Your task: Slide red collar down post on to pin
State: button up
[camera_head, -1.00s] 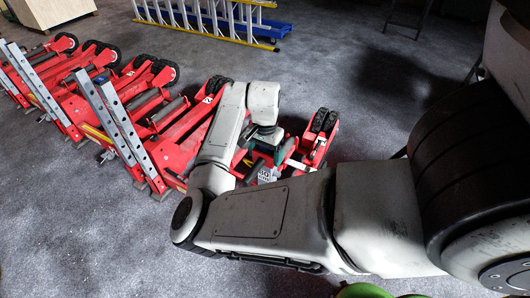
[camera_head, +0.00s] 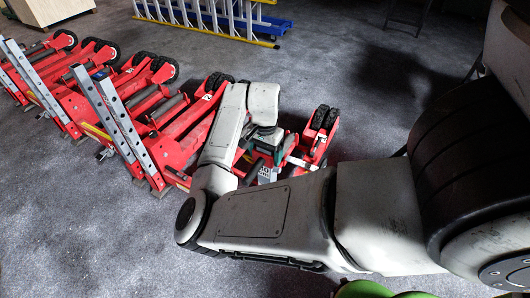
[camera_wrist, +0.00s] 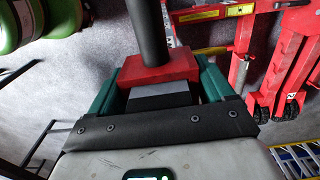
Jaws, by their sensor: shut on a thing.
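A red collar (camera_wrist: 157,68) shows in the wrist view, around a dark post (camera_wrist: 149,28) that runs up out of the picture. My gripper (camera_wrist: 160,78) has one green finger on each side of the collar and is shut on it. A grey block shows between the fingers, just below the collar in the picture. In the head view my gripper (camera_head: 266,148) is at the red jack, largely hidden by my own arm. The collar cannot be made out clearly there. I cannot make out the pin in either view.
Several red trolley jacks (camera_head: 183,135) with upright perforated grey bars stand in a row to the left. A ladder (camera_head: 215,20) lies at the back with a blue trolley. Green rounded objects (camera_wrist: 52,14) are at the wrist view's upper left.

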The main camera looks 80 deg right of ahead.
jog(key=shift+f+b, duration=0.5)
jog(key=shift+f, duration=0.4)
jog(key=o, duration=1.4)
notch_tip(320, 180, up, 11)
jog(key=shift+f, duration=0.1)
